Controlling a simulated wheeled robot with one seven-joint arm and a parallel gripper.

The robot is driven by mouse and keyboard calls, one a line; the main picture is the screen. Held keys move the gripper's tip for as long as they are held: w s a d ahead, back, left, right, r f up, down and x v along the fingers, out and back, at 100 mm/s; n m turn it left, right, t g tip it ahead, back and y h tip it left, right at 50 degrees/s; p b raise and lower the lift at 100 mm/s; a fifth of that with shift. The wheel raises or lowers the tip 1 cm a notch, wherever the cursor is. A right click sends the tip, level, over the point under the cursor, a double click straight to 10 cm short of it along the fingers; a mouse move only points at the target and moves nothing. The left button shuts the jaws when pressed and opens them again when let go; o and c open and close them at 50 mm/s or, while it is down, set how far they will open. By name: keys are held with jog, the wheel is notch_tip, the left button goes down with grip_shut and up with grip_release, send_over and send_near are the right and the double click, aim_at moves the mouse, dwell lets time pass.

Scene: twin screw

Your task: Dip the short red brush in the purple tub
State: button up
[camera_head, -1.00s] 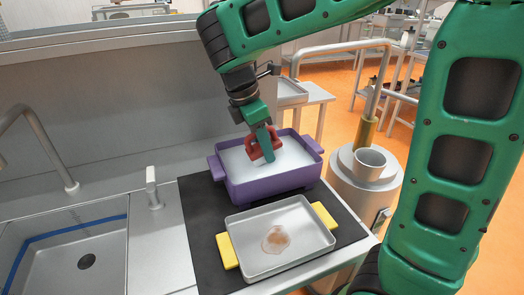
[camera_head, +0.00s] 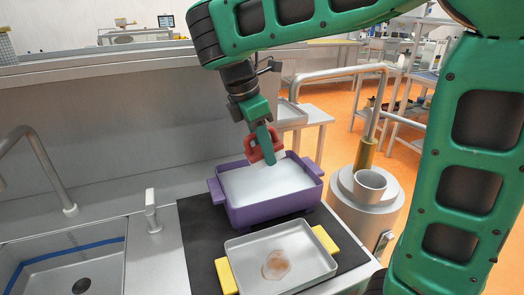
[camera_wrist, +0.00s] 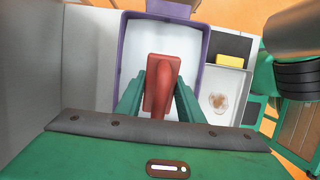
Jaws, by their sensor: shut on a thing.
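The purple tub (camera_head: 272,212) stands on a dark mat and holds a white, smooth filling; it also shows in the wrist view (camera_wrist: 203,47). My gripper (camera_head: 266,145) is shut on the short red brush (camera_head: 254,149) and holds it above the tub. In the wrist view the brush's red handle (camera_wrist: 162,75) sits between my two green fingers. The brush's lower end is over the white filling and looks clear of it in the head view. The bristles are largely hidden in the wrist view.
A grey tray (camera_head: 306,275) with yellow handles and a brownish stain lies in front of the tub on the dark mat (camera_head: 200,235). A sink (camera_head: 70,270) with a tap is at the left. A metal cylinder (camera_head: 365,210) with a pipe stands at the right.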

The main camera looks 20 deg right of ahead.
dwell(0.4)
jog(key=shift+r, duration=2)
